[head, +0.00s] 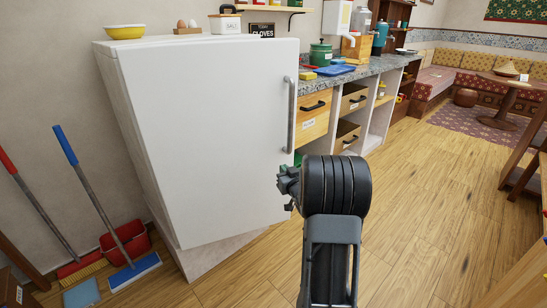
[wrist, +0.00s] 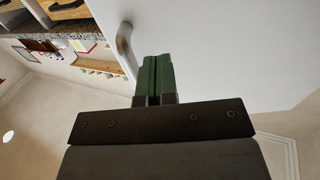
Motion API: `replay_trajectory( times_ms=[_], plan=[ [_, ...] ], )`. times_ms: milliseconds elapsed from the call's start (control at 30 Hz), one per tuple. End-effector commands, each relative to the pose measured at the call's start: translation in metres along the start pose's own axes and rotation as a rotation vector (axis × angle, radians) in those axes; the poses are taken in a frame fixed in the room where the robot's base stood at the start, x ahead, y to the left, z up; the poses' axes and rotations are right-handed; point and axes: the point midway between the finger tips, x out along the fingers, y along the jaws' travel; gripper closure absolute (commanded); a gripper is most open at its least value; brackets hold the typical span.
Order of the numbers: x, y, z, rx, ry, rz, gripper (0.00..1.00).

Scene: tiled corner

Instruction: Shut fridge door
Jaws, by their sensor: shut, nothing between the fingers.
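The white fridge (head: 134,130) stands against the wall at the left in the head view. Its door (head: 205,135) faces me, and no interior shows; I cannot tell how far ajar it is. The grey bar handle (head: 291,115) runs upright along the door's right edge. My gripper (head: 286,182) is at the door's lower right edge, below the handle. In the wrist view, my gripper's green-padded fingers (wrist: 154,78) are shut together and empty, in front of the door (wrist: 225,45) and close beside the handle (wrist: 125,42). Whether they touch the door is unclear.
A counter with drawers (head: 315,118) stands right of the fridge, with kitchen items on top. A yellow bowl (head: 125,32) and a salt box (head: 225,24) are on or above the fridge top.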

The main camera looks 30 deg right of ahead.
Motion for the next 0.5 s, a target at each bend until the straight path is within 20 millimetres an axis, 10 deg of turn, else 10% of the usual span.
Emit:
replay_trajectory(
  times_ms=[500],
  plan=[
    [0.089, -0.001, 0.002, 0.0, 0.0, 0.001, 1.0]
  ],
)
